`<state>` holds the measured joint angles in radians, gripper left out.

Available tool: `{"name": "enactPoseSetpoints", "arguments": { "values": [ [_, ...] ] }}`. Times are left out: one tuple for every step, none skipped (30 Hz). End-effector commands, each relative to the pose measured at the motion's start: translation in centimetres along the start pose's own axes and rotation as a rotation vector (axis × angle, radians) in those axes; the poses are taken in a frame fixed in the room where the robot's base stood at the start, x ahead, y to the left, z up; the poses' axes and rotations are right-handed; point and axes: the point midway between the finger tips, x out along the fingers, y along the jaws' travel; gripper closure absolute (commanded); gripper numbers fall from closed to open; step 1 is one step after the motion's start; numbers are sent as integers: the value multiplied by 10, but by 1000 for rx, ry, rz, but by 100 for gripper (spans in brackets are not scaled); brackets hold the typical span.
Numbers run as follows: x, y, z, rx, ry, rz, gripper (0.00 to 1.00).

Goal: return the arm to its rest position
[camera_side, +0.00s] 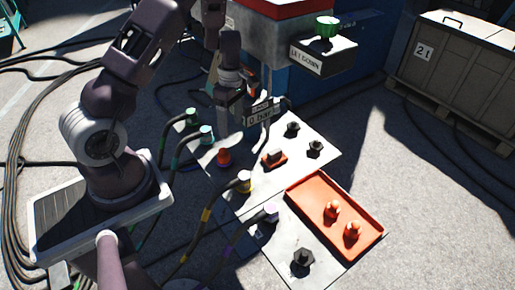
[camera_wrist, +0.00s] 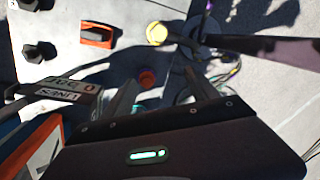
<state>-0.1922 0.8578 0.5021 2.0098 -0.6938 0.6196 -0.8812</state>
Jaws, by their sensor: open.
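My gripper (camera_side: 250,104) is above the back part of the pale panel (camera_side: 246,207), beside the small sign reading "0 bar" (camera_side: 262,112). In the wrist view its two fingers (camera_wrist: 165,97) stand apart, with nothing seen between them. A red cap (camera_wrist: 147,79) shows beyond the fingertips; it also shows in the side view (camera_side: 223,157). The fingertips are dark and partly hard to make out in the side view.
Cables with green (camera_side: 191,116), teal (camera_side: 207,132), yellow (camera_side: 244,180) and purple (camera_side: 271,211) plugs line the panel's left. An orange tray (camera_side: 303,190) holds two orange caps. Black knobs stand nearby. A "LET DOWN" box (camera_side: 308,61) overhangs behind; a crate (camera_side: 455,65) stands at right.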

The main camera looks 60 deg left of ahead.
Motion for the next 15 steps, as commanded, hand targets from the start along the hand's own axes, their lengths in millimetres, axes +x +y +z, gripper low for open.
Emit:
{"name": "enactPoseSetpoints", "arguments": {
  "values": [
    [-38,-17,16,178,-29,12,31],
    [-59,-31,24,299,-40,20,31],
    [-85,-49,35,454,-49,36,31],
    [-104,-63,42,570,-51,53,31],
    [-122,-79,47,690,-45,73,31],
    [-145,-102,52,853,-27,99,31],
    [-159,-120,53,974,-5,116,31],
    [-172,-138,52,1093,25,132,31],
    [-187,-161,48,1248,78,153,31],
    [-196,-177,45,1358,124,169,31],
    [-204,-192,43,1462,173,190,31],
    [-212,-211,43,1585,235,224,31],
    [-218,-223,46,1667,278,260,31],
    [-222,-234,51,1737,316,301,31],
    [-227,-248,59,1816,357,361,31]
  ]
}}
